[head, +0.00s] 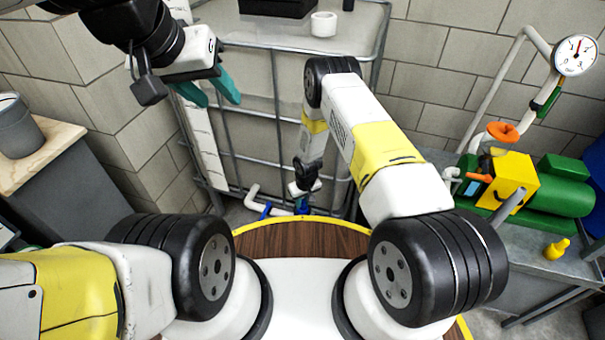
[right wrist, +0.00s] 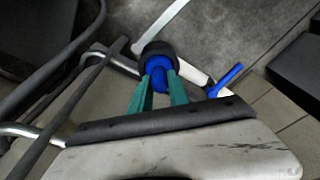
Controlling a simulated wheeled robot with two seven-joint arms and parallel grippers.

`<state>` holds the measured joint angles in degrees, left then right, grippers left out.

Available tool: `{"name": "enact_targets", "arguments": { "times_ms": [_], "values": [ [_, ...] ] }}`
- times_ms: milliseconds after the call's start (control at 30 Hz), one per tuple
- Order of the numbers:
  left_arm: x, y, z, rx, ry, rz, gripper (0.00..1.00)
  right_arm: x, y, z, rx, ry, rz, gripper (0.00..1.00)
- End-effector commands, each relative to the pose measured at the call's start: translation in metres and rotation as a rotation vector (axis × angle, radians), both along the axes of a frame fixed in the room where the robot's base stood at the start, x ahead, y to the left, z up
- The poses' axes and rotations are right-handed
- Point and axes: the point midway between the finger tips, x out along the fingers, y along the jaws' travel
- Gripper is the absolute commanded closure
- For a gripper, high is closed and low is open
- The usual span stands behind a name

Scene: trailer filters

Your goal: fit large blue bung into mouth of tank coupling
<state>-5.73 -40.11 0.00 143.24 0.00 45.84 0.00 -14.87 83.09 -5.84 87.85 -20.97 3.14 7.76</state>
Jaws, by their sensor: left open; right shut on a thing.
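The large blue bung (right wrist: 158,66) is between the teal fingers of my right gripper (right wrist: 160,82), which is shut on it. The dark round mouth of the tank coupling (right wrist: 158,48) shows directly beyond the bung, its rim framing the bung's upper part. I cannot tell how deep the bung sits, or whether it touches the rim. In the head view my right gripper (head: 303,190) is low by the tank's base; its fingers are not clear there. My left gripper (head: 215,92) is open and empty, up at the left in front of the tank cage.
The caged tank (head: 285,42) stands against the block wall, with a white cup (head: 323,24) on top. A blue lever (right wrist: 228,78) is right of the coupling. A white pipe (head: 252,197) is near the floor. A green and yellow pump (head: 515,180) sits on a bench at right.

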Motion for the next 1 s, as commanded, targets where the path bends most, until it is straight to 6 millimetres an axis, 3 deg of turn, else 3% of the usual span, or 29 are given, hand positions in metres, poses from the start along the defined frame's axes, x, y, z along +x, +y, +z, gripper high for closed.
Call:
{"name": "enact_targets", "arguments": {
  "times_ms": [33, 133, 500, 800, 1000],
  "values": [
    [0.0, 0.0, 0.0, 0.0, 0.0, 0.0, 0.56, 0.0, 0.0, 0.0, 0.0, -0.001, 0.0, 0.73],
    [0.0, 0.0, 0.0, 0.0, 0.0, 0.0, 0.56, 0.0, 0.0, 0.0, 0.0, 0.0, 0.0, 0.53],
    [0.0, 0.0, 0.0, 0.0, 0.0, 0.0, 0.56, 0.0, 0.0, 0.005, 0.0, -0.001, 0.0, 0.53],
    [0.0, 0.0, 0.0, 0.0, 0.0, 0.0, 0.56, -0.006, -0.004, 0.052, 0.0, -0.002, 0.001, 0.53],
    [0.0, 0.0, 0.0, 0.0, 0.0, 0.0, 0.56, -0.009, -0.005, 0.074, 0.0, -0.001, 0.0, 0.53]
  ]
}}
